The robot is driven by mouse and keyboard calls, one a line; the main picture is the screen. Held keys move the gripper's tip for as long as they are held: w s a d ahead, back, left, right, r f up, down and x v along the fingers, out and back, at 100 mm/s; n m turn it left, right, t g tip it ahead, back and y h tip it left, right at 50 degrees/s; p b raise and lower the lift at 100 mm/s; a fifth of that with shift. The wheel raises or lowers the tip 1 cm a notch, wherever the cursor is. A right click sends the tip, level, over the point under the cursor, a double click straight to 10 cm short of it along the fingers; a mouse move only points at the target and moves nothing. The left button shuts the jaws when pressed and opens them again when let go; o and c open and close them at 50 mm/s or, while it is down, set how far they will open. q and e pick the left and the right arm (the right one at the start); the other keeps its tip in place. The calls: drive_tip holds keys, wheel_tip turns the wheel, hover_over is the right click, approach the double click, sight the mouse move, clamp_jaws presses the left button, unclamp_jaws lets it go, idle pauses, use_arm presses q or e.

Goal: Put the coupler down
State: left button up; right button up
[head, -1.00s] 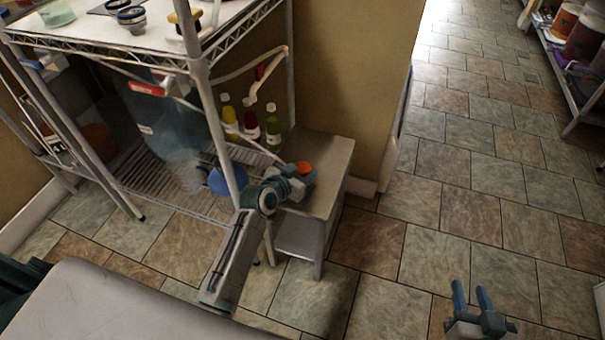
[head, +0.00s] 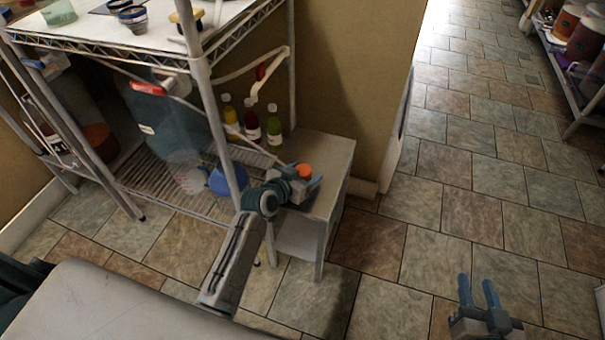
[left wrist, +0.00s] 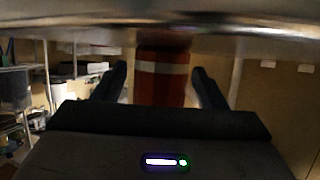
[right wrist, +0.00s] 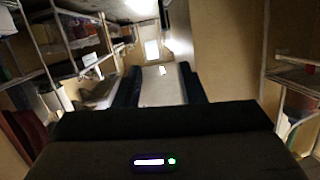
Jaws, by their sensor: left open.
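An orange round-topped piece (head: 304,171), which I take for the coupler, stands at the small grey side table (head: 334,165) by the rack. In the left wrist view it appears as a red-orange cylinder with a pale band (left wrist: 162,75), upright between my fingers with a gap on both sides. My left gripper (head: 303,186) is open around it at the table top. Its underside is hidden, so I cannot tell exactly what it rests on. My right gripper (head: 478,292) is open and empty over the floor at lower right.
A wire rack (head: 207,90) stands left of the side table, with a large blue-grey container (head: 165,120) on its lower shelf. The tiled floor (head: 480,190) at right is clear.

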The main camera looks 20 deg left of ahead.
use_arm(q)
drive_tip(key=p+v, duration=0.1)
drive_tip(key=v, duration=0.6)
drive_tip(key=shift+s+a+r, duration=0.1)
drive_tip(key=shift+s+r, duration=0.1)
drive_tip(key=shift+r, duration=0.05)
drive_tip(key=p+v, duration=0.1)
drive_tip(key=v, duration=0.2)
drive_tip(key=shift+s+a+r, duration=0.1)
drive_tip(key=shift+s+r, duration=0.05)
drive_tip(key=shift+s, duration=0.15)
drive_tip(key=s+f+n+g+y, duration=0.1)
drive_tip(key=s, duration=1.1)
drive_tip(key=shift+s+f+n+g, duration=0.15)
drive_tip(key=shift+f+n+g, duration=0.15)
drive_tip(key=shift+f+g, duration=0.1)
drive_tip(key=shift+o, duration=0.4)
drive_tip(key=s+r+n+g+y, duration=0.1)
drive_tip(key=s, duration=0.8)
drive_tip(key=shift+s+a+n+g, duration=0.15)
drive_tip(key=shift+a+n+g, duration=0.15)
drive_tip(key=shift+a+n, duration=0.1)
use_arm(e)
drive_tip(key=s+f+g, duration=0.5)
drive_tip(key=s+f, duration=0.1)
drive_tip(key=f, duration=0.1)
drive_tip(key=shift+s+a+g, duration=0.25)
drive_tip(key=shift+a+g, duration=0.05)
drive_tip(key=shift+a, duration=0.15)
